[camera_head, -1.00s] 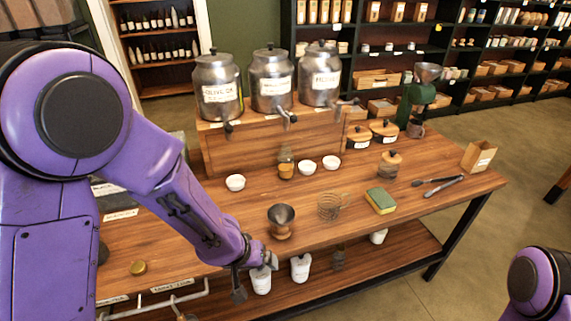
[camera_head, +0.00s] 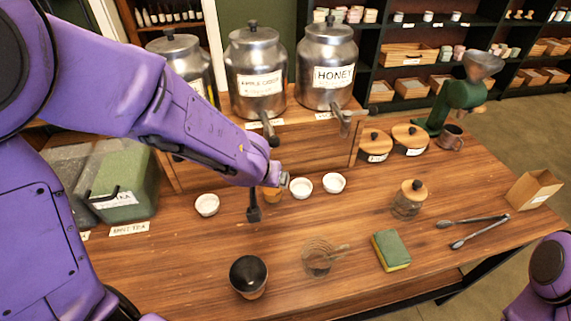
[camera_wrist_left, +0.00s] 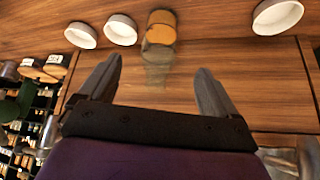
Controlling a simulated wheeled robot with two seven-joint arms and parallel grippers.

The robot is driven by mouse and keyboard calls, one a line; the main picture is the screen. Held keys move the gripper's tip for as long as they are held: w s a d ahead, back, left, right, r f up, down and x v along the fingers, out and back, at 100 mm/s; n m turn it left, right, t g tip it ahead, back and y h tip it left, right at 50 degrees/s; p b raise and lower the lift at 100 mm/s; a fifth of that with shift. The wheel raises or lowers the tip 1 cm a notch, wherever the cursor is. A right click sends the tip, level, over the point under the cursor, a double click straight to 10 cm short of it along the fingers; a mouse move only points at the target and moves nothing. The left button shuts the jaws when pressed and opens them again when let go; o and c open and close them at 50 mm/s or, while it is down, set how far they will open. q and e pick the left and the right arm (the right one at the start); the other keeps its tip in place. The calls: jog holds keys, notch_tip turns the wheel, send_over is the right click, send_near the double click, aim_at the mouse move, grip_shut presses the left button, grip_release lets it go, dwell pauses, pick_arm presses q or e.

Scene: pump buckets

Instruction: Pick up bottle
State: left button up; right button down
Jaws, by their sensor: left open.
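A small clear glass bottle with amber contents (camera_wrist_left: 161,22) stands on the wooden table, in front of the dispenser stand. In the head view my left gripper mostly hides it, and only a bit of the amber part (camera_head: 271,194) shows. My left gripper (camera_wrist_left: 159,68) is open, with its two fingers spread. In the wrist view the bottle's clear upper part lies in line with the gap between the fingertips. I cannot tell whether a finger touches it. My right gripper is out of view.
White bowls (camera_head: 207,204) (camera_head: 301,188) (camera_head: 334,183) stand near the bottle. Metal dispensers (camera_head: 327,66) stand on a wooden stand behind.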

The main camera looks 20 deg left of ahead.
pick_arm(q)
jog(key=b+x, duration=0.5)
jog(key=x, duration=0.5)
jog(key=shift+w+r+b, duration=0.2)
jog(key=shift+b, duration=0.15)
jog(key=shift+a+f, duration=0.15)
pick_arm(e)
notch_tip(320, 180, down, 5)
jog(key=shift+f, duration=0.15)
pick_arm(q)
jog(key=c, duration=1.3)
